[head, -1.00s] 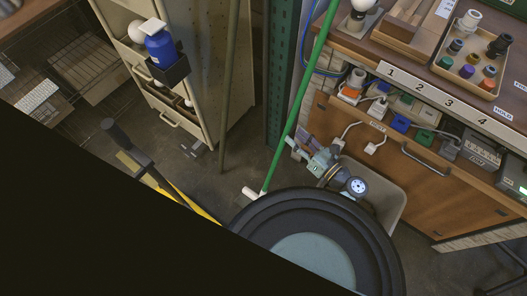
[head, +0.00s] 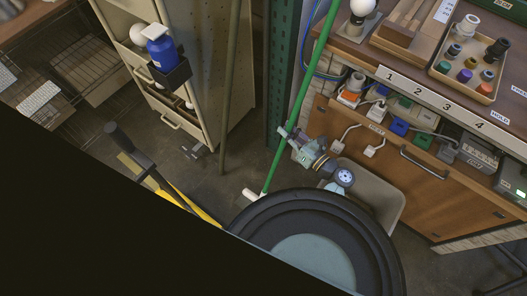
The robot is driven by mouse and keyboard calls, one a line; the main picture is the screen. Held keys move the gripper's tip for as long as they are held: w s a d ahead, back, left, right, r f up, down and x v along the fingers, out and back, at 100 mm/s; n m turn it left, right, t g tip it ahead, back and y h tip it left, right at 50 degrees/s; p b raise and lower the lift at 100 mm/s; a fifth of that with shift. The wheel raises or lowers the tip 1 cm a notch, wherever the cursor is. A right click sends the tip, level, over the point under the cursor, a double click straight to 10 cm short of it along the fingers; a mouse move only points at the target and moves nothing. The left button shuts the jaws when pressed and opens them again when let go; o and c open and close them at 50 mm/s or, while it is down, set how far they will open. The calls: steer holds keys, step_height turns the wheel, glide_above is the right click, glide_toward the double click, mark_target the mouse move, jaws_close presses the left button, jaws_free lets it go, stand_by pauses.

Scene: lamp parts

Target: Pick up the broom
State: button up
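The broom (head: 306,84) shows as a long green handle. It leans from the top of the head view down to a short white piece (head: 255,195) near the floor; its bristles cannot be made out. My gripper (head: 285,132) is at the middle of the green handle, coming from the right, and its fingertips overlap the handle in the picture. Whether the fingers are shut on it or only beside it is too small to tell.
A workbench (head: 440,103) with numbered spots and a parts tray (head: 465,92) stands on the right. A green post (head: 280,75) and an olive pole (head: 228,90) stand behind the broom. A beige cabinet (head: 205,110) is on the left. A grey bin (head: 385,200) is below the bench.

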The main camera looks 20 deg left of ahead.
jaws_close()
steer(key=shift+r, duration=0.2)
